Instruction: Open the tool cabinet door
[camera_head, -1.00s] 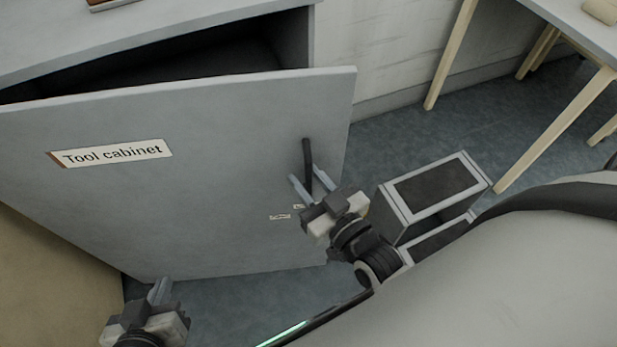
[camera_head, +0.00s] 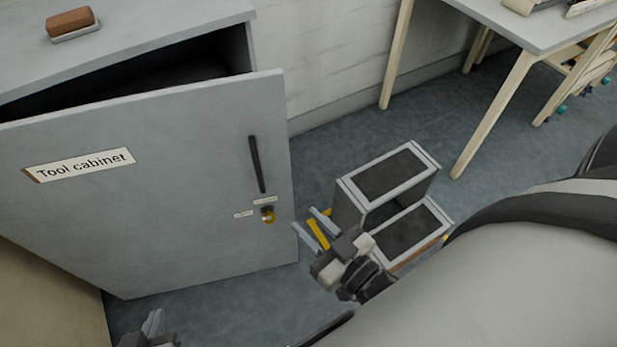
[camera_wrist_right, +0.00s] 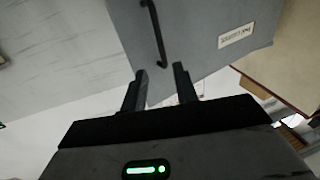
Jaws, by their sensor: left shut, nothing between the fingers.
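The grey tool cabinet (camera_head: 200,28) stands at the left with its door (camera_head: 150,225) partly open, leaving a dark gap below the top. The door carries a "Tool cabinet" label (camera_head: 80,166) and a black bar handle (camera_head: 257,165). A brass-coloured lock or key (camera_head: 268,214) sits below the handle. My right gripper (camera_head: 308,228) is open and empty, right of the door edge and clear of the handle. In the right wrist view the handle (camera_wrist_right: 155,35) shows beyond the spread fingers (camera_wrist_right: 160,75). My left gripper (camera_head: 153,322) is shut and empty at the bottom left, partly cut off.
A two-step stool (camera_head: 390,180) stands on the floor right of the door, close behind my right gripper. A table (camera_head: 550,25) with pale legs stands at the back right. A brown-topped block (camera_head: 72,24) lies on the cabinet. Blue floor (camera_head: 400,125) is bare between stool and wall.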

